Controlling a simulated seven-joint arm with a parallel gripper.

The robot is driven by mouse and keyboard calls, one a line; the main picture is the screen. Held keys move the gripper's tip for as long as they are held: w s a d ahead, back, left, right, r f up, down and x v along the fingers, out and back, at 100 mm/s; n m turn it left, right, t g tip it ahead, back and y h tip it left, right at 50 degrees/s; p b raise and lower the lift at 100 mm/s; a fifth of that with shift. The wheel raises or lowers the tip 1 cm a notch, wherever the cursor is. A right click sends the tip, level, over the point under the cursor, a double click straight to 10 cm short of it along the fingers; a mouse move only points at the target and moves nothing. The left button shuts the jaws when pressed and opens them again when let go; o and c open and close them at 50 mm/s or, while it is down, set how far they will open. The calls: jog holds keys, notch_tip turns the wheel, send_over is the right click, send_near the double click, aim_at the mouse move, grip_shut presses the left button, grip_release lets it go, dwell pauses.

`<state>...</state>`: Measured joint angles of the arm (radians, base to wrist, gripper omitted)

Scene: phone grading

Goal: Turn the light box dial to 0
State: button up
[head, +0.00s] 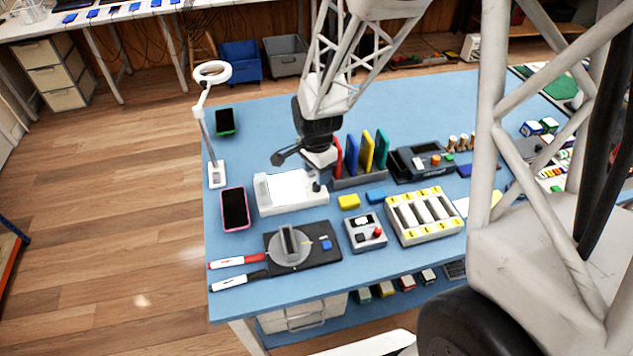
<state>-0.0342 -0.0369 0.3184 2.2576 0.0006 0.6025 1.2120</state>
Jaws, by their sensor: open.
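The light box (276,190) is a white box with a bright top panel, on the blue table left of centre. A small dark knob (317,187), which looks like its dial, sits at its right end. Its setting is too small to read. My gripper (320,172) points down just above that right end, close to the knob. It is open, with nothing seen between the fingers. I cannot tell whether the fingers touch the knob. The gripper body hides part of the box's back right corner.
A rack with coloured panels (352,155) stands close right of my gripper. A ring lamp (212,72) and a pink-rimmed phone (234,209) are to the left. A large grey dial (287,250) on a black base is in front. Yellow (349,202) and blue blocks lie right of the box.

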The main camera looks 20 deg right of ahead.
jog(key=shift+f, duration=2.35)
jog(key=c, duration=0.9)
